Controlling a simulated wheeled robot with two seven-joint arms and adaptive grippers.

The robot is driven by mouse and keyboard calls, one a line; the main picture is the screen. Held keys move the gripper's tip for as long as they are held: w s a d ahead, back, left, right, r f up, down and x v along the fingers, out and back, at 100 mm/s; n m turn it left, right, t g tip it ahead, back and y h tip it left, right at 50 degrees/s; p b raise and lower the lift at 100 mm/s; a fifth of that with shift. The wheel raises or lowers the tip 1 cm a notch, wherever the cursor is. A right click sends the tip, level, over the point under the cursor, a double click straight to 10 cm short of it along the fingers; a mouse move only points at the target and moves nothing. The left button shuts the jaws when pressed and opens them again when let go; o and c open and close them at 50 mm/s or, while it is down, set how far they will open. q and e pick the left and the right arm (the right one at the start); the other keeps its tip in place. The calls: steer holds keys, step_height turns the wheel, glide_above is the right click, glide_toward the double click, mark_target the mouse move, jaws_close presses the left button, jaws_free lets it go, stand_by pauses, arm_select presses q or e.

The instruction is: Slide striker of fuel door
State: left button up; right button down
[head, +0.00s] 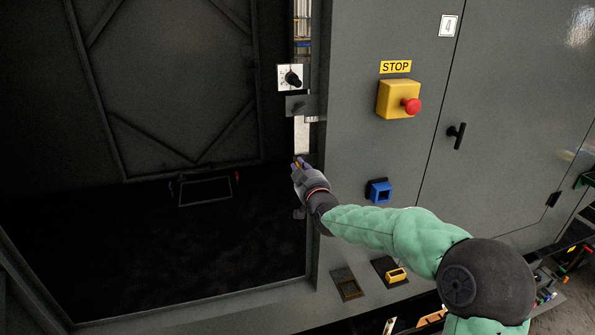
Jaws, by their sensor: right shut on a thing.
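My right gripper (299,166) is at the right edge of the dark opening, just below a pale vertical strip (301,136) on the door frame. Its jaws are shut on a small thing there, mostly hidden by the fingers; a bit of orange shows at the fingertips. I cannot tell for sure whether this is the striker. A grey latch plate (303,105) sits on the frame above the gripper, below a white plate with a black knob (291,78). My left gripper is not in view.
A yellow box with a red stop button (411,105) is on the grey panel, with a blue socket (379,191) below it. A closed door with a black handle (456,135) is at right. The dark enclosure at left is open, with a frame-like object (205,191) inside.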

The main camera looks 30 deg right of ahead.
steer(key=shift+s+d+b, duration=0.25)
steer(key=shift+d+b, duration=0.4)
steer(key=shift+d, duration=0.3)
steer(key=c, duration=1.3)
jaws_free()
steer(key=shift+d, duration=0.15)
steer(key=shift+o, duration=0.3)
steer(key=shift+d, duration=0.1)
steer(key=v, duration=1.2)
